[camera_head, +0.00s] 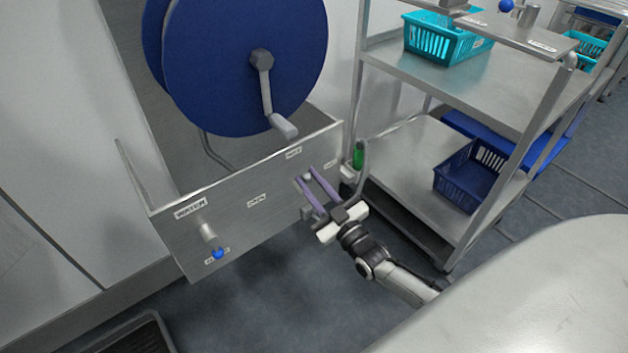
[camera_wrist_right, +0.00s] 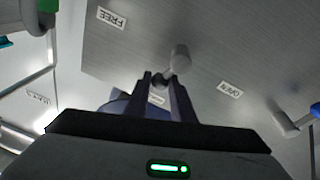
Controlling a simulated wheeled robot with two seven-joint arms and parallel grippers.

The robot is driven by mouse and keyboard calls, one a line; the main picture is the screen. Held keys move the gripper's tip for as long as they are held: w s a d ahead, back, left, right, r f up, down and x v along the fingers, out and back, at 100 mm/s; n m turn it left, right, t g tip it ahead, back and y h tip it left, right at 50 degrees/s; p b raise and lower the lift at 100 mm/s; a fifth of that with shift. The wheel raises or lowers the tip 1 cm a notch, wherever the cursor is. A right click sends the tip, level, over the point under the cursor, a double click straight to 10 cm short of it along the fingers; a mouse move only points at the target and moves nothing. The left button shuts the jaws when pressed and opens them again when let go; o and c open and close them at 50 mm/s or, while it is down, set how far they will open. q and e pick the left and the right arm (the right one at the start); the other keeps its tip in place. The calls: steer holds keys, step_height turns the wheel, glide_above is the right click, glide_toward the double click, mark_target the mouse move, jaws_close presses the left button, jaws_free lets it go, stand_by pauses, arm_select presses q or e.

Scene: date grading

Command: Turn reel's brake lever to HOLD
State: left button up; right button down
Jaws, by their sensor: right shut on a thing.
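The reel (camera_head: 225,70) with blue discs and a hand crank stands on a grey metal panel (camera_head: 170,243). My right gripper (camera_head: 307,177) is at the panel's right part, its two purple fingers pointing at the panel front. In the right wrist view it (camera_wrist_right: 166,80) is shut on the brake lever (camera_wrist_right: 180,57), a short grey lever with a rounded end, which shows at the fingertips. A FREE label (camera_wrist_right: 112,17) is to the left of the lever in that view. Another label (camera_wrist_right: 157,99) shows between the fingers, too small to read. My left gripper is not in view.
A WATER label (camera_head: 190,210) and a blue-tipped valve handle (camera_head: 218,253) are on the panel's left part. A green bottle-like thing (camera_head: 358,155) is right of the panel. A metal shelf cart (camera_head: 440,75) with a teal basket and a dark blue crate (camera_head: 467,178) stands to the right.

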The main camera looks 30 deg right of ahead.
steer(key=shift+s+a+f+n+y, duration=0.15)
steer(key=shift+n+y, duration=0.1)
steer(key=shift+n, duration=0.7)
steer(key=shift+w+a+n+y, duration=0.15)
steer(key=shift+n+y, duration=0.1)
steer(key=shift+n, duration=0.7)
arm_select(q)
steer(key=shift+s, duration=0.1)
arm_select(e)
steer(key=shift+s+n, duration=0.15)
steer(key=shift+n, duration=0.15)
steer(key=c, duration=1.7)
jaws_free()
steer(key=shift+o, duration=0.8)
steer(key=shift+a, duration=0.1)
arm_select(q)
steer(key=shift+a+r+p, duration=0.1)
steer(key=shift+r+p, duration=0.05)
steer(key=shift+p, duration=0.5)
arm_select(e)
steer(key=v, duration=1)
